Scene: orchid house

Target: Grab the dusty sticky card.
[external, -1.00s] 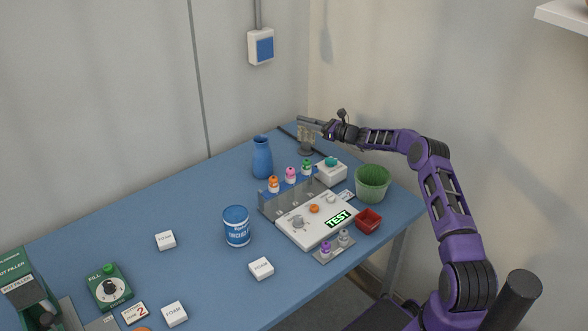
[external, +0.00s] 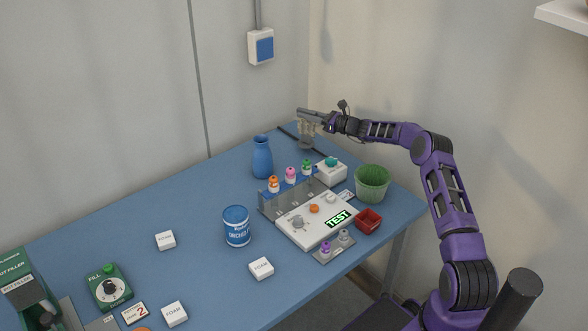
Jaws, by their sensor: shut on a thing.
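The dusty sticky card (external: 307,129) is a small yellowish-beige piece at the far back corner of the blue table. My gripper (external: 304,113) reaches in from the right and is shut on the card at its upper part. The card hangs below the fingers, over a small grey base (external: 305,146). The fingers hide the card's top edge, and the card's surface is too small to read in detail.
Walls close off the back corner. The table's (external: 195,205) middle left is mostly clear.

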